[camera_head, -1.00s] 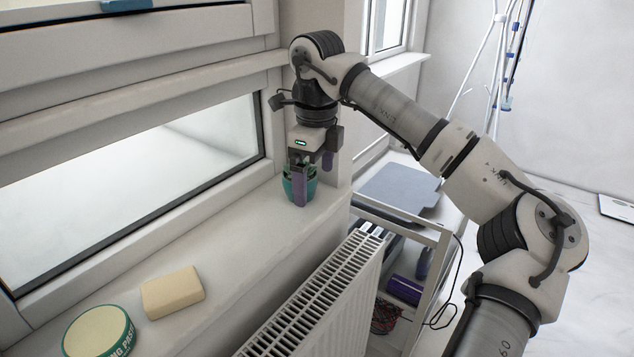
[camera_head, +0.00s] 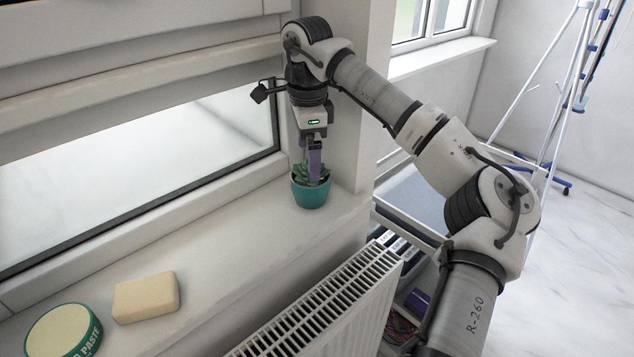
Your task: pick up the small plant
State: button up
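The small plant (camera_head: 311,190) is a green succulent in a teal pot, upright at the far end of the white windowsill, beside the wall corner. My gripper (camera_head: 313,170) points down from above with its purple fingers at the plant's leaves. One finger shows clearly in front of the leaves; the other is mostly hidden behind it. I cannot tell how far apart the fingers are or whether they touch the plant. The pot seems to stand on the sill.
A beige sponge-like block (camera_head: 146,297) and a round green-rimmed tin (camera_head: 64,332) lie on the near part of the windowsill (camera_head: 230,250). A white radiator (camera_head: 325,305) stands below the sill's edge. A shelf cart (camera_head: 418,205) is to the right. The sill between block and plant is clear.

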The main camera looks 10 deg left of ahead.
notch_tip(320, 180, down, 7)
jog(key=shift+s+d+r+p, duration=0.1)
jog(key=shift+d+r+p, duration=0.1)
jog(key=shift+p, duration=0.65)
jog(key=shift+c, duration=0.5)
jog(key=c, duration=1.1)
jog(key=shift+r, duration=0.1)
jog(key=shift+c, duration=0.2)
jog(key=shift+d+r+b, duration=0.1)
jog(key=shift+b, duration=0.25)
jog(key=r, duration=0.2)
jog(key=r+b, duration=0.1)
jog(key=r, duration=0.1)
jog(key=r+b, duration=0.1)
jog(key=r, duration=0.1)
jog(key=shift+s+d+r, duration=0.2)
jog(key=shift+d+r, duration=0.05)
jog(key=shift+r, duration=0.1)
jog(key=s+d+b, duration=0.1)
jog(key=s+d, duration=0.2)
jog(key=d, duration=0.2)
jog(key=s+d+b, duration=0.1)
jog(key=s+d, duration=0.3)
jog(key=d, duration=0.1)
jog(key=s+d+b, duration=0.2)
jog(key=s+d, duration=0.1)
jog(key=d, duration=0.3)
jog(key=shift+s, duration=0.35)
